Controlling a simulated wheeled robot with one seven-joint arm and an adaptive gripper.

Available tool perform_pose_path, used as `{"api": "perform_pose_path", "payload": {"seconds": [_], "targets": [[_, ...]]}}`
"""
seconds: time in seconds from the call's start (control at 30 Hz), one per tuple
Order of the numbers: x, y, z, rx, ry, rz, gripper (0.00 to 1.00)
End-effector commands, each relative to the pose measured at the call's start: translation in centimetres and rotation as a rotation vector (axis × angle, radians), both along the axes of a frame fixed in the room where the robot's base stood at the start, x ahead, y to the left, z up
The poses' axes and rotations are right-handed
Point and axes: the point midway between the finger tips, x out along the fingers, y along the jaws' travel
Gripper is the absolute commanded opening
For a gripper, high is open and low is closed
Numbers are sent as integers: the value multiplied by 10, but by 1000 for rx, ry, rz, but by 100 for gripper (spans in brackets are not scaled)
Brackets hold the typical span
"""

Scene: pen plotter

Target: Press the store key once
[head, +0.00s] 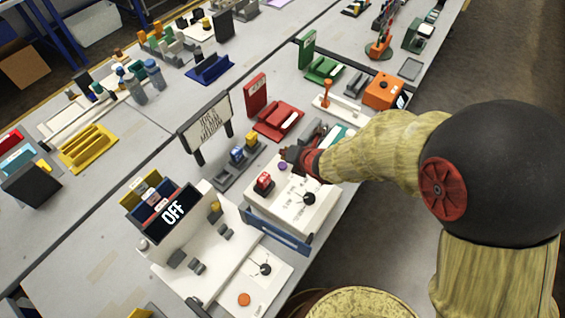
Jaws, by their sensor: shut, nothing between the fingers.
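A white device (225,268) with a dark screen reading "OFF" (173,211) stands at the table's near edge, with several small grey keys (199,267) and a yellowish key (215,207) on it. To its right is a white panel box (262,205) with a red button (264,181), a purple button (282,166) and a black knob (309,198). I cannot tell which of these is the store key; the labels are too small to read. My gripper (291,153) is shut and empty, just beyond the purple button in the picture; whether it touches anything is unclear.
A framed sign (206,122) stands behind the panel box. A white pad with an orange button (243,299) lies at the front.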

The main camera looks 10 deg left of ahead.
Motion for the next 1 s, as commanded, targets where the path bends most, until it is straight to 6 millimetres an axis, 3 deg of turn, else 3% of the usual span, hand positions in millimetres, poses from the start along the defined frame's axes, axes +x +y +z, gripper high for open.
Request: {"api": "perform_pose_path", "payload": {"seconds": [0.3, 1.0], "targets": [[0, 0, 30, -1, 0, 1, 0], [0, 0, 30, -1, 0, 1, 0]]}}
